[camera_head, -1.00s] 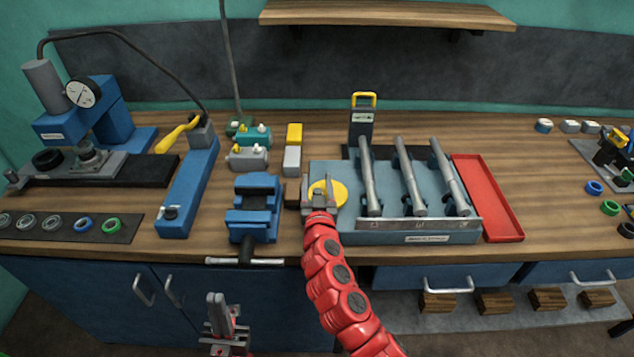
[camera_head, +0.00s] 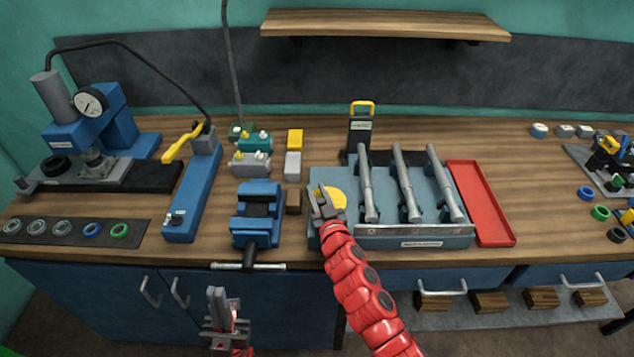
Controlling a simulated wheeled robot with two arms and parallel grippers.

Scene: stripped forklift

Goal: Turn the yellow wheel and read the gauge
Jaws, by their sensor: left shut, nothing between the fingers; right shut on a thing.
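The yellow wheel (camera_head: 337,194) is a round disc at the left end of the blue-grey block that holds several grey rods. My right gripper (camera_head: 322,198) is shut on it and hides its left and lower parts. The gauge (camera_head: 91,101) is a round white dial on the blue press at the far left. Its face is turned towards me, but its markings are too small to read. My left gripper (camera_head: 217,299) is shut and empty, low in front of the cabinet below the bench edge.
A blue vise (camera_head: 256,215) stands left of the wheel, its handle over the front edge. A blue pump (camera_head: 192,190) with a yellow lever (camera_head: 181,142) stands further left. A red tray (camera_head: 481,204) lies right of the block (camera_head: 420,236).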

